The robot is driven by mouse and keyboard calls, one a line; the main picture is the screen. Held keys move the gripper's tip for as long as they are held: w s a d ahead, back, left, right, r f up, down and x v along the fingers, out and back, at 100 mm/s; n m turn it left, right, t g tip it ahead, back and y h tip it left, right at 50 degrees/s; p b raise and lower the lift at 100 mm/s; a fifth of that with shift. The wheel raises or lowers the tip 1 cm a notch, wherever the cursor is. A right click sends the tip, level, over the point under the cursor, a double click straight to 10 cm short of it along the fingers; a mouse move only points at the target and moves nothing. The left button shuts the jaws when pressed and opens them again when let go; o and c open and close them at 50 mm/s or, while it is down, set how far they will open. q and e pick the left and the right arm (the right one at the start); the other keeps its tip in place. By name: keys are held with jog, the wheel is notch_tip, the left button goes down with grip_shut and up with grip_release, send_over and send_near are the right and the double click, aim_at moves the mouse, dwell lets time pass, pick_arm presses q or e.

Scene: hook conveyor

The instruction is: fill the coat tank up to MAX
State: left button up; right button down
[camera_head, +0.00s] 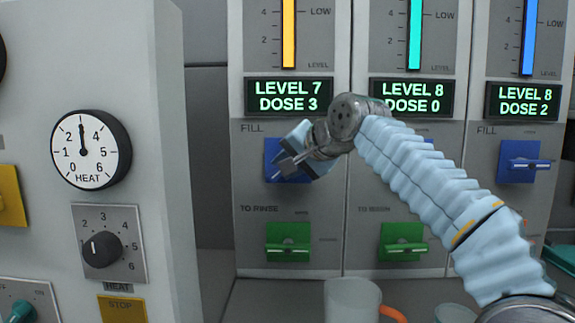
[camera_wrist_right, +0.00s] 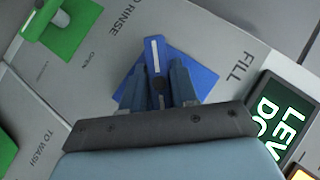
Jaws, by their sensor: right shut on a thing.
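My right gripper (camera_head: 284,172) reaches in from the right to the left column's FILL valve, a blue plate (camera_head: 271,150) with a lever. In the right wrist view the gripper (camera_wrist_right: 160,88) is shut on the blue FILL lever (camera_wrist_right: 154,52), which has a white stripe, on the blue plate (camera_wrist_right: 201,76). The gauge above has a yellow bar (camera_head: 289,35), and its display (camera_head: 288,96) reads LEVEL 7, DOSE 3. The tank names and MAX marks are out of view, so I cannot tell which column is the coat tank. My left gripper is not in view.
Two columns to the right read LEVEL 8, DOSE 0 (camera_head: 411,97) and LEVEL 8, DOSE 2 (camera_head: 523,101). Green valves (camera_head: 288,242) (camera_head: 402,242) sit below. A HEAT cabinet (camera_head: 160,190) stands left. A pale cup (camera_head: 352,300) stands in front.

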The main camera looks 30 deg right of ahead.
jog(key=shift+f, duration=0.1)
jog(key=c, duration=1)
grip_release()
jog(key=shift+o, duration=0.2)
jog(key=shift+s, duration=0.1)
jog(key=v, duration=1.3)
jog(key=shift+s+r, duration=0.2)
jog(key=shift+r, duration=0.1)
